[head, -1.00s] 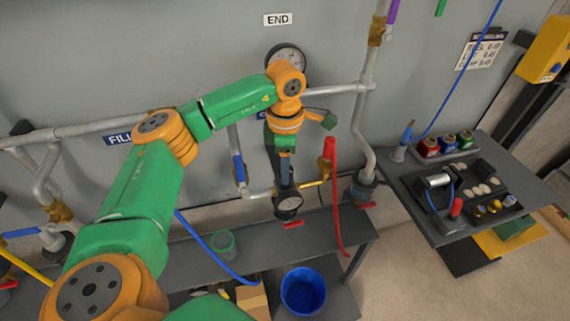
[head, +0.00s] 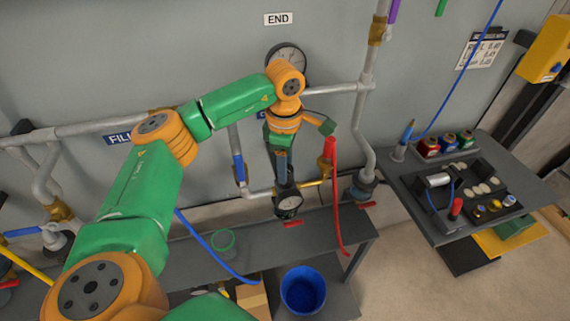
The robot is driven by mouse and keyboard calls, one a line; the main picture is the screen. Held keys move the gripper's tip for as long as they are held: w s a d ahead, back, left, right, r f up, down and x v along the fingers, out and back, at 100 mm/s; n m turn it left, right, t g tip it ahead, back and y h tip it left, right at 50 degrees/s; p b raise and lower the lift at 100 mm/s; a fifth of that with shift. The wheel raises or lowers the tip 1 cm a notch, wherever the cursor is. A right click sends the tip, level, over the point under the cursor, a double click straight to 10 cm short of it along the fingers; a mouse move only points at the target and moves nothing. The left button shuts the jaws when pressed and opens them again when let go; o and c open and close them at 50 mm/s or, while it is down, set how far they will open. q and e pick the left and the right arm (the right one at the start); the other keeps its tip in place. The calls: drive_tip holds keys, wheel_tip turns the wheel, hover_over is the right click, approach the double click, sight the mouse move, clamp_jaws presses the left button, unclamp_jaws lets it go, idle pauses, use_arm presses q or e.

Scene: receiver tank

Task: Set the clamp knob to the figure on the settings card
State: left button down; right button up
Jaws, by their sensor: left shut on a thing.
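My left gripper (head: 283,182) points down at the fitting with a small round dial (head: 289,203) above the dark bench. It is shut on a part at the top of that fitting, which appears to be the clamp knob; the jaws and wrist hide most of it. I cannot read the knob's figure. The settings card (head: 482,48) hangs on the wall at the upper right, with several printed lines too small to read surely. My right gripper is not in view.
A large gauge (head: 287,61) and pipes stand behind my arm. A red hose (head: 335,200) hangs just right of the gripper. A side table (head: 420,215) at the right holds small parts.

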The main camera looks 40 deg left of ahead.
use_arm(q)
drive_tip(key=shift+c, duration=1.8)
unclamp_jaws()
drive_tip(key=shift+d, duration=0.1)
wheel_tip(320, 180, up, 7)
drive_tip(key=shift+s+r+b, duration=0.1)
drive_tip(key=shift+b, duration=0.4)
